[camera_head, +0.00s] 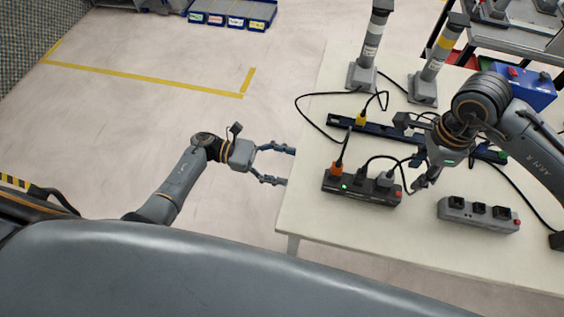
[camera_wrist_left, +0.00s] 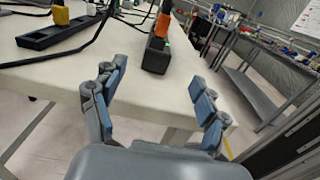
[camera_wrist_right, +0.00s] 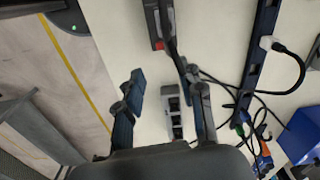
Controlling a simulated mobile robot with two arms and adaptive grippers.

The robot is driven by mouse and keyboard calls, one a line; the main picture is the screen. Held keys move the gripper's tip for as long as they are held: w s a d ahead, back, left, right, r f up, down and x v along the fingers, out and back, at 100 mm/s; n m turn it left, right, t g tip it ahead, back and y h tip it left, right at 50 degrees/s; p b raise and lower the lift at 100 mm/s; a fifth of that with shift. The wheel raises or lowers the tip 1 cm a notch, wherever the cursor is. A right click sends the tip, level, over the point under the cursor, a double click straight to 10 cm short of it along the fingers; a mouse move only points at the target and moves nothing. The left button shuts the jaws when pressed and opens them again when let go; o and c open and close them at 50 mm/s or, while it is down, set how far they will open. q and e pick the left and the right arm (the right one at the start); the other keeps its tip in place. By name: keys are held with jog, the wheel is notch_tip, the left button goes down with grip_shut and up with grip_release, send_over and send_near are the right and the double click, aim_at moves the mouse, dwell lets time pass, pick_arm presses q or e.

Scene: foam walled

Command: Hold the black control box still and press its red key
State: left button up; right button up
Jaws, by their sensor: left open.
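The black control box (camera_head: 350,191) lies on the table near its left front part, with an orange plug, a grey plug and a lit green lamp on top. Its red key (camera_head: 396,194) is at its right end. The box also shows in the left wrist view (camera_wrist_left: 156,58), ahead of the fingers. My left gripper (camera_head: 290,166) is open and empty at the table's left edge, apart from the box. My right gripper (camera_head: 428,177) is open above the table, just right of the red key. The red key shows in the right wrist view (camera_wrist_right: 159,45), beyond the fingertips.
A grey box (camera_head: 478,215) with black sockets and a red button lies right of the black box. A long dark strip (camera_head: 375,131) and loose cables lie behind. Two grey posts (camera_head: 371,45) and a blue box (camera_head: 525,88) stand farther back. The table's front left is clear.

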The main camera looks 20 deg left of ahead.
aim_at(328, 176)
pick_arm(q)
jog(key=d, duration=1.3)
jog(key=shift+w+d, duration=0.25)
jog(key=shift+w, duration=0.05)
jog(key=c, duration=1.3)
jog(key=shift+c, duration=0.6)
pick_arm(e)
grip_shut()
